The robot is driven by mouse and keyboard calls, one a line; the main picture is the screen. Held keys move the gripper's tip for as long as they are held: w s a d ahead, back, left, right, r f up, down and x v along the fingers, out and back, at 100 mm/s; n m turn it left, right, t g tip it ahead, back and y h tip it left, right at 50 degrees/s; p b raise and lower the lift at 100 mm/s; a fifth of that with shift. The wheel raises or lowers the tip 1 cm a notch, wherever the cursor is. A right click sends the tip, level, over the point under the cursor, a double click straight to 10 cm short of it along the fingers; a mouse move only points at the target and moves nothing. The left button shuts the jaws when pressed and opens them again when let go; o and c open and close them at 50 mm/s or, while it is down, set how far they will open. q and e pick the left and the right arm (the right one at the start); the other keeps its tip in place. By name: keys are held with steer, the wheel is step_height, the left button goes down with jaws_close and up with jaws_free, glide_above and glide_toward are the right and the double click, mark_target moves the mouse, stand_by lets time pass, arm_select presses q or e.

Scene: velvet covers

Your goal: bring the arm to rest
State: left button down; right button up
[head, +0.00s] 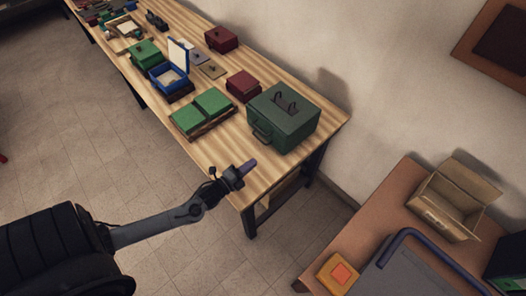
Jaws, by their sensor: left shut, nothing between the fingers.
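My left arm comes in from the lower left. Its gripper (244,170) is shut with nothing in it, at the near corner of the striped wooden table (325,128) in the picture. It appears in front of the table's front edge, below the large green case; I cannot tell its height above the top. My right gripper is not in view.
A large green case (290,122), a green double box (202,112), dark red boxes (242,86) and an open blue box (168,75) stand on the table. A brown table (378,222) at lower right bears an open cardboard box (447,212) and an orange block (338,273). Floor lies clear between.

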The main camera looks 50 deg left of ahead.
arm_select(q)
steer(key=shift+s+f, duration=0.1)
steer(key=shift+s, duration=0.4)
steer(key=d, duration=0.1)
steer(key=s+d+n, duration=0.1)
steer(key=shift+s+d, duration=0.25)
steer(key=shift+d, duration=0.05)
steer(key=s+d+r+n+g, duration=0.1)
steer(key=d+r+n+g, duration=0.25)
steer(key=d, duration=0.35)
steer(key=s+d+r+n+g, duration=0.1)
steer(key=d+r+n+g, duration=0.25)
steer(key=d+n, duration=0.2)
steer(key=s+d+r+n+g, duration=0.1)
steer(key=s+d+n+g, duration=0.2)
steer(key=s+n+g, duration=0.65)
step_height(320, 180, up, 22)
steer(key=s+m+t+p, duration=0.2)
steer(key=m+p, duration=0.1)
steer(key=p, duration=1.9)
steer(key=shift+s+a+r, duration=0.2)
steer(key=shift+s+r, duration=0.05)
steer(key=shift+m, duration=0.25)
